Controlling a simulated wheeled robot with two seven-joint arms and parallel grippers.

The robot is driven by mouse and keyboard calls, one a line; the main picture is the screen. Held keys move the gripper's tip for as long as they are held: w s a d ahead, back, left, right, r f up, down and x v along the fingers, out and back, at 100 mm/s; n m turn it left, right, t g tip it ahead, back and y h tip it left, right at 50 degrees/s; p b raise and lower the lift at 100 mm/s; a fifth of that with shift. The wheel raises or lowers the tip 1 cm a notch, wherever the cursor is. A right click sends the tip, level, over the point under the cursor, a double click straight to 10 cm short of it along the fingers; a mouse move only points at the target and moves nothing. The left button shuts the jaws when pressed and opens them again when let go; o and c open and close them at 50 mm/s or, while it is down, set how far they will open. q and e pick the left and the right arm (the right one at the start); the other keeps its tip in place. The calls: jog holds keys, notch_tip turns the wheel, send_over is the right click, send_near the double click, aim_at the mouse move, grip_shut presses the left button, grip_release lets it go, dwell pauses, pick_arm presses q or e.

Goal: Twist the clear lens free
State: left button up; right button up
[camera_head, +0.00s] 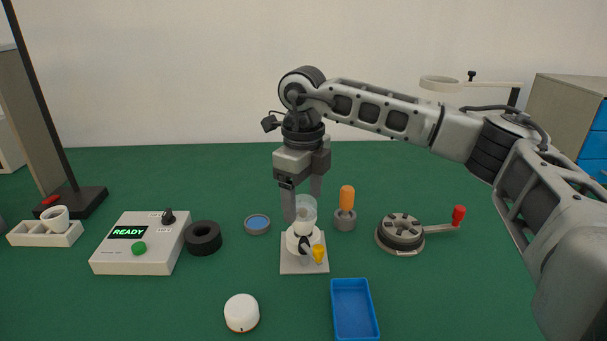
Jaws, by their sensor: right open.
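The clear lens (306,207) sits upright on top of a white fixture on a square base plate (290,267) in the middle of the table. A yellow-tipped lever (318,254) sticks out at the front of the fixture. My right gripper (302,215) points straight down from above, with its two fingers apart around the lens. One finger stands at the lens's left side and the other partly behind it. Whether the fingers touch the lens cannot be told. My left gripper is not in view.
A blue tray (354,310) and a white round puck (241,312) lie in front. A READY box (140,243), a black ring (203,238) and a blue-centred dish (257,224) stand left. An orange-handled tool (346,199) and a red-handled crank device (401,234) stand right.

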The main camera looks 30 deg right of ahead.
jog(key=shift+f, duration=0.45)
jog(key=c, duration=1)
jog(key=n+p, duration=0.1)
jog(key=n, duration=0.3)
jog(key=shift+n, duration=0.8)
jog(key=n, duration=0.3)
jog(key=o, duration=1)
